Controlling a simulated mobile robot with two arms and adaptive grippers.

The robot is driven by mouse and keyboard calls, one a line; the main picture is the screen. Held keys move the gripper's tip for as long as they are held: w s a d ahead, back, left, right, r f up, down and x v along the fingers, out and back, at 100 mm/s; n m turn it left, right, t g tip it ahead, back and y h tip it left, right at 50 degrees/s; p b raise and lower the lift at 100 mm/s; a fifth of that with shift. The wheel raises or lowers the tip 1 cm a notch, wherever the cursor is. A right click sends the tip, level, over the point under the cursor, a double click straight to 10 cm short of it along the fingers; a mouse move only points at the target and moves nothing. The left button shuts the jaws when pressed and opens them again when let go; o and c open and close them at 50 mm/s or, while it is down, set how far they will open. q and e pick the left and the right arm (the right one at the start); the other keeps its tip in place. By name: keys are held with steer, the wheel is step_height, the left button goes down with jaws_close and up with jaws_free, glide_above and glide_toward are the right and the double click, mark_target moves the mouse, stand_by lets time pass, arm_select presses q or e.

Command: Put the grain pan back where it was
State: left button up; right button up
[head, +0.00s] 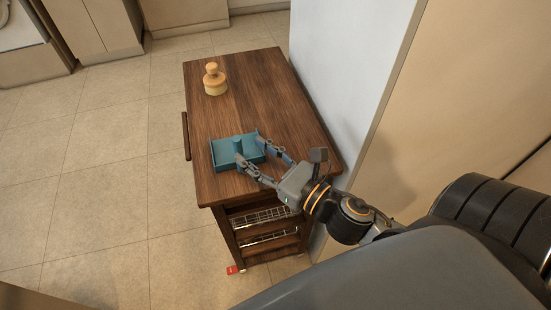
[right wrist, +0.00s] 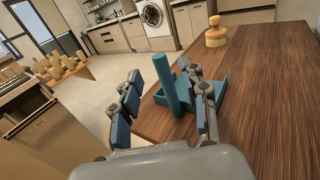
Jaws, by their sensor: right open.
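The grain pan is most likely the teal, shallow, divided tray (head: 222,158) on the near end of the wooden cart top. A teal post rises from it and shows tall in the right wrist view (right wrist: 166,82). My right gripper (head: 251,150) is open, its two fingers spread at the tray's near right side. In the right wrist view the post stands between the fingers, and the right finger covers part of the tray. I cannot tell whether a finger touches it. My left gripper is not in view.
A yellow wooden knobbed piece (head: 215,80) stands at the far end of the cart top (head: 260,90). A white wall borders the cart on the right. Wire baskets (head: 262,218) hang below the top. Tiled floor is clear on the left.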

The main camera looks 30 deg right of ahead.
steer(key=v, duration=0.5)
steer(key=shift+s+b, duration=0.15)
steer(key=shift+b, duration=0.2)
stand_by(0.3)
